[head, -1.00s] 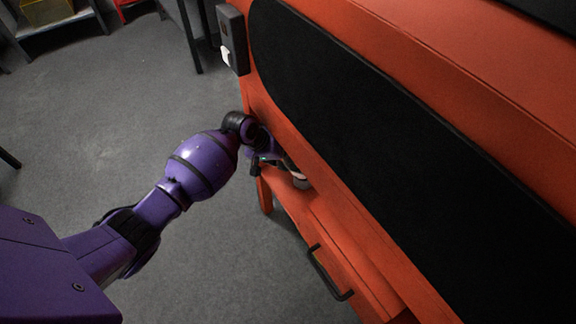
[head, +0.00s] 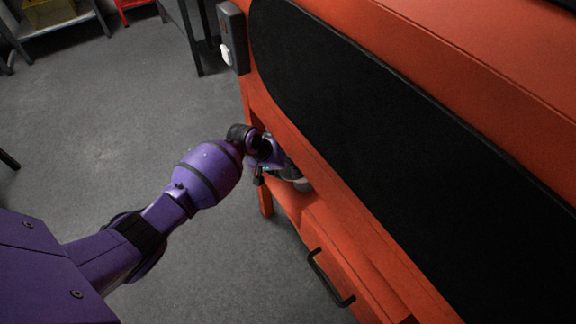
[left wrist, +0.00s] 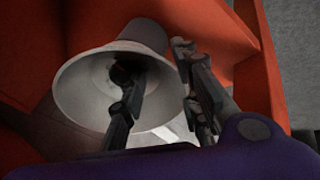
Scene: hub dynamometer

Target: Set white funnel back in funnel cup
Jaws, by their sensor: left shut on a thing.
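The white funnel (left wrist: 82,92) shows large in the left wrist view, its wide mouth facing the camera and its narrower end pointing up in the picture. My left gripper (left wrist: 155,65) is shut on the funnel's wall, with one finger inside the mouth and the other outside. In the head view, my left gripper (head: 288,172) reaches into the orange bench's low shelf opening, and mostly hides what it holds. A pale rounded edge (head: 303,186) shows beside it; I cannot tell whether it is funnel or cup. I cannot make out the funnel cup clearly. My right gripper is out of view.
The orange bench (head: 460,60) with a black top pad (head: 380,130) overhangs the shelf opening closely. A drawer with a black handle (head: 328,278) is in front of it. A switch box (head: 232,38) hangs on the bench's end.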

